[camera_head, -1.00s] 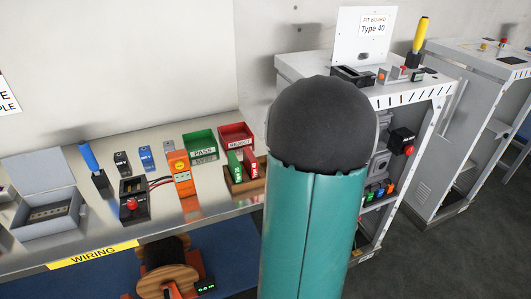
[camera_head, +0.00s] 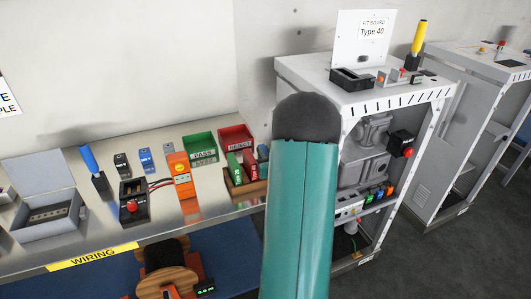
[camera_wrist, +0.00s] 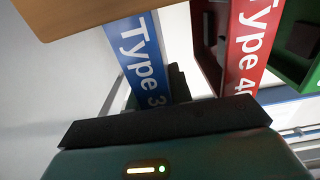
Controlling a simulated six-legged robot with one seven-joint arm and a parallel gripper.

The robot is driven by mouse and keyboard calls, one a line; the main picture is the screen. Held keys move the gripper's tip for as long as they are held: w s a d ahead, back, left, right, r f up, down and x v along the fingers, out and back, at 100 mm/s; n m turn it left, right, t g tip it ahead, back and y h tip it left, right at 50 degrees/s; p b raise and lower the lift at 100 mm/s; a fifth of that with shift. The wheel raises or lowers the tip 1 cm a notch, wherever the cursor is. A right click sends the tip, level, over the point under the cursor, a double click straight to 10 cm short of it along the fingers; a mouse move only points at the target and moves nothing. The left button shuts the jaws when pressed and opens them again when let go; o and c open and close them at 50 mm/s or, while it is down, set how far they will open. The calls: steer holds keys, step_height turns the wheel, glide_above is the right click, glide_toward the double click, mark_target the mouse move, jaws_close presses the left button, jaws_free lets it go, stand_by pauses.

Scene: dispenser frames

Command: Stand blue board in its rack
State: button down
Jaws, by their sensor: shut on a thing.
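In the wrist view a blue board (camera_wrist: 140,55) with white "Type 3" lettering, its last part hidden, sits at my dark fingers (camera_wrist: 178,82). My gripper is shut on it. Its far end passes behind a tan wooden edge (camera_wrist: 85,12), apparently the rack. In the head view the wooden rack (camera_head: 243,188) holds a green board (camera_head: 234,168) and a red board (camera_head: 250,163). A blue patch (camera_head: 263,153) shows at the rack's right end, partly covered by my arm. The red board (camera_wrist: 245,45) reads "Type 40" in the wrist view. I cannot tell whether the blue board is seated.
Green PASS (camera_head: 199,148) and red REJECT (camera_head: 236,138) bins stand behind the rack. An orange meter (camera_head: 180,175) and a red-button box (camera_head: 133,203) lie left on the bench. A grey cabinet (camera_head: 345,70) stands right.

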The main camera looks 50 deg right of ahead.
steer(key=shift+f, duration=0.1)
steer(key=c, duration=1.3)
jaws_free()
steer(key=shift+o, duration=0.2)
